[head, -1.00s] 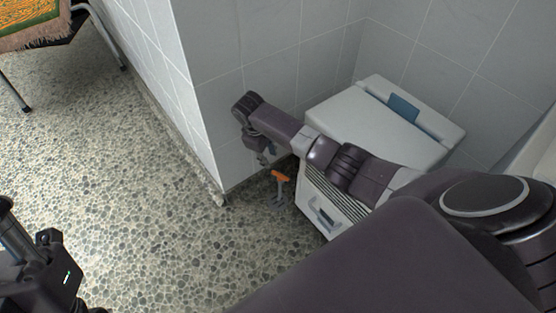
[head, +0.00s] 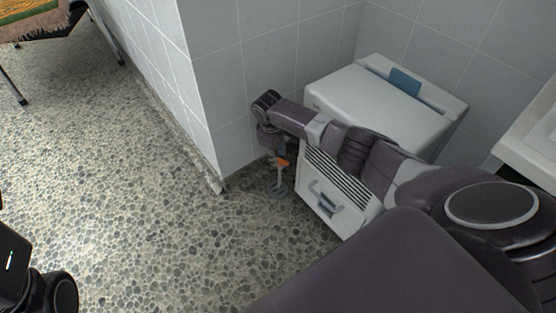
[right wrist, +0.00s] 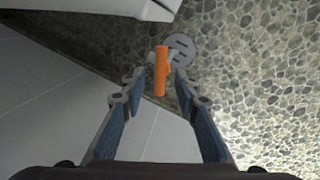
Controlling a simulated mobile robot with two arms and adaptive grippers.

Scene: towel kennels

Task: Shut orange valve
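The orange valve handle (head: 282,162) sits on a grey pipe stub low by the tiled wall corner in the head view, partly covered by my right gripper (head: 276,153). In the right wrist view the orange handle (right wrist: 161,72) points toward the camera, between the fingertips of my right gripper (right wrist: 160,78). A round grey floor flange (right wrist: 181,47) is behind it. The right fingers are apart, with a gap on both sides of the handle. Only a dark part of my left arm shows at the lower left of the head view; its fingers are not seen.
A white cabinet (head: 340,203) with a vent and handle stands right of the valve. The tiled wall (head: 222,95) is close behind. A white basin (head: 530,140) is at the right edge. The pebbled floor (head: 130,190) in front is clear.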

